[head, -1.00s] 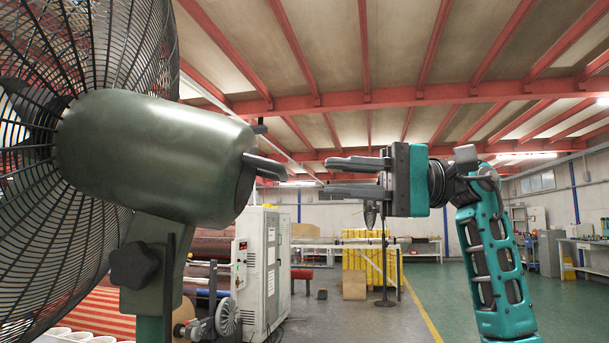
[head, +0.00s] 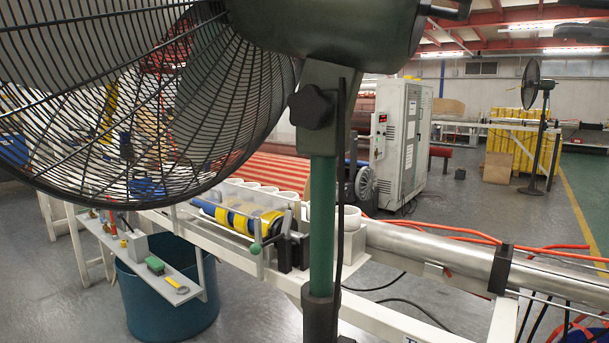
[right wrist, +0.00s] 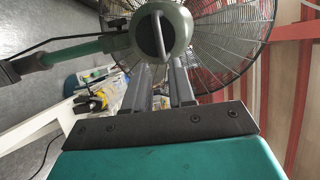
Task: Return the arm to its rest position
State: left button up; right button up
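My right gripper (right wrist: 160,68) shows in the right wrist view with two grey fingers apart and nothing between them. Beyond its fingertips is the rear of the green fan motor housing (right wrist: 165,30), apart from the fingers as far as I can tell. In the head view a dark shape at the upper right edge may be part of this gripper, but I cannot be sure. My left gripper is not in view.
The large black fan cage (head: 130,100) and its green pole (head: 322,215) stand close in front. Behind are a white machine frame (head: 270,275), a teal bin (head: 165,300), a white cabinet (head: 405,130) and a second fan (head: 540,95). Grey floor is open around the bin.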

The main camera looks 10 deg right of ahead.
jog(key=w+a+f+m+y+p, duration=0.3)
jog(key=w+a+f+m+y, duration=0.2)
jog(key=w+a+f+m, duration=0.5)
jog(key=w+f+n+t+h+p, duration=0.2)
jog(key=f+n+t+h, duration=0.5)
jog(key=f+n, duration=0.85)
jog(key=w+f+n+t+h+p, duration=0.25)
jog(key=f+n+t+h, duration=0.6)
jog(key=n, duration=1.15)
pick_arm(q)
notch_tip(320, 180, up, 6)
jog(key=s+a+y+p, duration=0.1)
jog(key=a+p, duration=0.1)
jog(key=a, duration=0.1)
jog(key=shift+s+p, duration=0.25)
jog(key=shift+p, duration=0.15)
pick_arm(e)
jog(key=s+a+f+m+g+h, duration=0.1)
jog(key=s+f+m+g, duration=0.3)
jog(key=f, duration=0.5)
jog(key=s+a+f+m+g+h, duration=0.1)
jog(key=s+a+f+m+g, duration=0.3)
jog(key=s+f+m, duration=0.3)
jog(key=s+a+f+m+g+h, duration=0.2)
jog(key=s+f+m+g, duration=0.2)
jog(key=s+f, duration=0.5)
jog(key=f+m, duration=0.1)
jog(key=m, duration=0.1)
jog(key=shift+a+f+m, duration=0.35)
